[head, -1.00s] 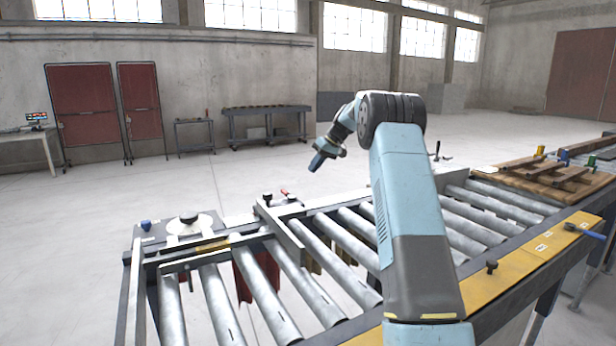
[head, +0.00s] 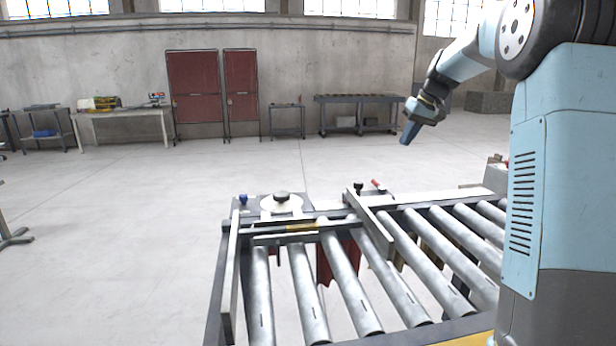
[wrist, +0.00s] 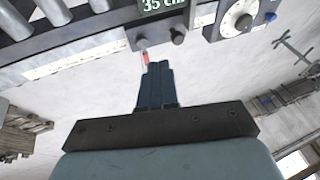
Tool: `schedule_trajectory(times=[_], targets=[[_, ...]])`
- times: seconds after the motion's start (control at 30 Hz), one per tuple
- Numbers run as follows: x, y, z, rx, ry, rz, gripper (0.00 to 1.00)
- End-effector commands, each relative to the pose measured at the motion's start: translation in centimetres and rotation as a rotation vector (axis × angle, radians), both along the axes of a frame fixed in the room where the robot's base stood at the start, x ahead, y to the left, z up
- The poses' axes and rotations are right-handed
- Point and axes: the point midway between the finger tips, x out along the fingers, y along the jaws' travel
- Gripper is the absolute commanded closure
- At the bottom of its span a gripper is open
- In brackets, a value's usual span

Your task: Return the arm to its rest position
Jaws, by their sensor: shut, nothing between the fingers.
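My arm rises at the right of the head view and bends over towards the left. My gripper (head: 408,134) hangs from its end, pointing down, in the air beyond the far edge of the roller conveyor (head: 362,290). In the wrist view my gripper (wrist: 158,68) shows two dark blue fingers side by side, shut with nothing between them. A red-tipped lever (wrist: 145,58) shows just past the fingertips there; I cannot tell the distance between them.
A display reading 35 (wrist: 160,5) shows in the wrist view. Workbenches (head: 122,122) stand along the far wall. The floor on the left is mostly clear.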

Motion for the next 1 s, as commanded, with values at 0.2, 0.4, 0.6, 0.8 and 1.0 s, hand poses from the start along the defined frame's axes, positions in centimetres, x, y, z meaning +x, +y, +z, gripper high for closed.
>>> schedule_trajectory(times=[0.2, 0.4, 0.6, 0.8, 1.0], targets=[[-6.9, 2.3, 2.3, -0.055, -0.009, -0.042, 1.0], [-13.3, 3.8, 3.3, -0.101, -0.023, -0.082, 1.0], [-19.8, 4.9, 3.3, -0.141, -0.044, -0.122, 1.0], [-26.3, 5.6, 2.4, -0.175, -0.067, -0.16, 1.0], [-32.5, 6.0, 0.6, -0.202, -0.096, -0.197, 1.0]])
